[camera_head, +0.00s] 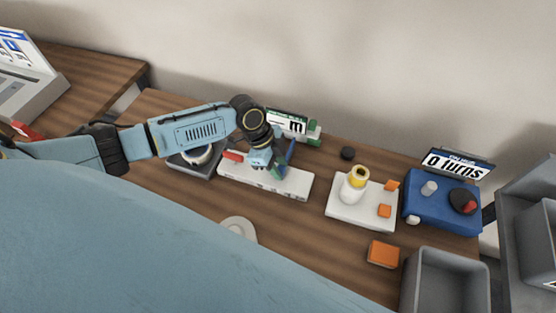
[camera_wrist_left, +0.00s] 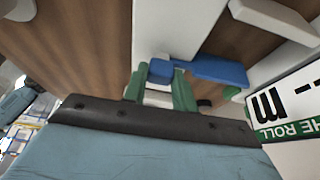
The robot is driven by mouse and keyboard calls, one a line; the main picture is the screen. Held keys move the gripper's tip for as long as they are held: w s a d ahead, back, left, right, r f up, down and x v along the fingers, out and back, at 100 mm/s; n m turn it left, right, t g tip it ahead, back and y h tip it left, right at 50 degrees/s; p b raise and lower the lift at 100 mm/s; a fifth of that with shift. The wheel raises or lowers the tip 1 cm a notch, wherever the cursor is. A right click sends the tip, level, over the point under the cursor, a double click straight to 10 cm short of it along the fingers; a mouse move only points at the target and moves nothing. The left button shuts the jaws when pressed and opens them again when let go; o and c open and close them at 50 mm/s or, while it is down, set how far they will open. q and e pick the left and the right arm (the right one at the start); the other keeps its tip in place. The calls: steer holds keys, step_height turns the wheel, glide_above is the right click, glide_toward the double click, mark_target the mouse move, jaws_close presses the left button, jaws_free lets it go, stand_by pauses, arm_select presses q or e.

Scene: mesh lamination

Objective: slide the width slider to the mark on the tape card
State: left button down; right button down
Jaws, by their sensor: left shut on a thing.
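A long white base (camera_head: 293,186) lies on the wooden table in the middle of the head view. My left gripper (camera_head: 277,170) is over it and partly hides its top. In the left wrist view the green fingers (camera_wrist_left: 160,92) are shut on a small blue block (camera_wrist_left: 161,70), which I take to be the width slider. A flat blue bar (camera_wrist_left: 214,70) extends beside it. My right gripper is not in view.
A red piece (camera_head: 233,156) is at the base's left end, near a dark device (camera_head: 195,167). To the right are a white tray (camera_head: 344,213) with a yellow-topped bottle, a blue box (camera_head: 425,208), an orange block (camera_head: 382,254) and a grey bin (camera_head: 450,257).

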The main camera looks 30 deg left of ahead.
arm_select(q)
steer(key=shift+a, duration=0.3)
steer(key=c, duration=1.5)
jaws_free()
steer(key=shift+a, duration=0.1)
steer(key=o, duration=0.4)
steer(key=v, duration=1.3)
steer(key=shift+r, duration=0.3)
